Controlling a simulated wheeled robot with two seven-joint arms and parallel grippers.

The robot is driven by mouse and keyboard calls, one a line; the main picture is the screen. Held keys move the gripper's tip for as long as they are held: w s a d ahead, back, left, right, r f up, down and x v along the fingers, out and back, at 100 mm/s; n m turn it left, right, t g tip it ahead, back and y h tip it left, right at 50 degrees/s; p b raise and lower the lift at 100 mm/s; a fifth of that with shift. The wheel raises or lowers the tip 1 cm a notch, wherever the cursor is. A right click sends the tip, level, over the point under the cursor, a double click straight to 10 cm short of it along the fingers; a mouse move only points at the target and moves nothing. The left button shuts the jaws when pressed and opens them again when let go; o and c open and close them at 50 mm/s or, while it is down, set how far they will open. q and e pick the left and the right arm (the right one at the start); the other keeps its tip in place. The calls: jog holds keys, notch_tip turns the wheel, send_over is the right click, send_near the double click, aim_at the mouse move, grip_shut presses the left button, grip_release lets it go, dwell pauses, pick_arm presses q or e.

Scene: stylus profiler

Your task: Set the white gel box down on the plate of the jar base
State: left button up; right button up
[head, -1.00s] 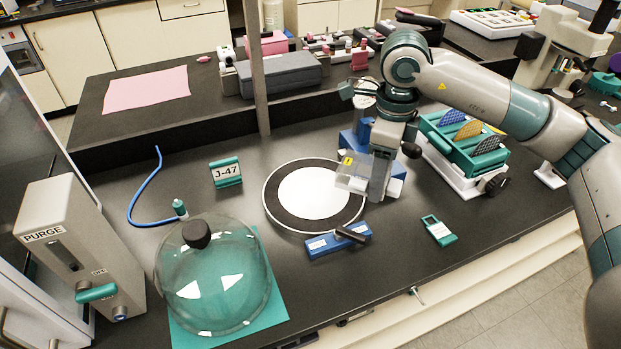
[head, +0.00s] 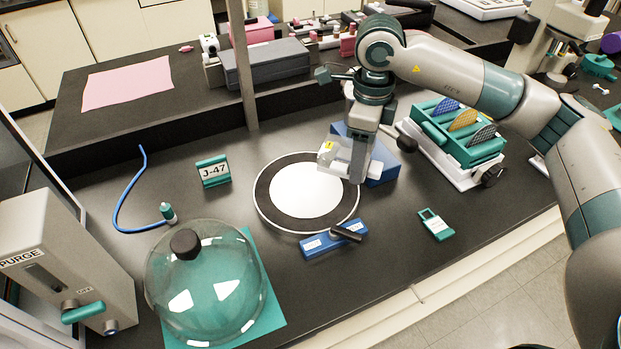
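The jar base is a round plate (head: 298,192) with a white centre and a dark ring, lying on the black bench in the middle of the head view. My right gripper (head: 345,172) hangs above the plate's right edge. It is shut on a clear, whitish gel box (head: 334,155) with a yellow label. The box appears held above the plate; the exact gap cannot be told. The glass bell jar (head: 206,280) with a black knob stands on a teal mat at the lower left, away from the plate. My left gripper is not in view.
A blue block (head: 384,168) stands just right of my gripper. A blue valve block (head: 333,240) with a black lever sits at the plate's front edge. A J-47 sign (head: 213,171) and blue hose (head: 123,197) are left. A teal rack (head: 458,138) stands right.

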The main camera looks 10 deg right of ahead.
jog(key=p, duration=0.5)
send_over(312, 188)
notch_tip(312, 188, down, 6)
jog(key=shift+s+d, duration=0.1)
jog(key=shift+d, duration=0.05)
jog(key=shift+f, duration=0.15)
jog(key=shift+f, duration=0.3)
notch_tip(312, 188, down, 3)
jog(key=shift+r+p, duration=0.1)
jog(key=shift+p, duration=0.9)
jog(key=shift+f, duration=0.25)
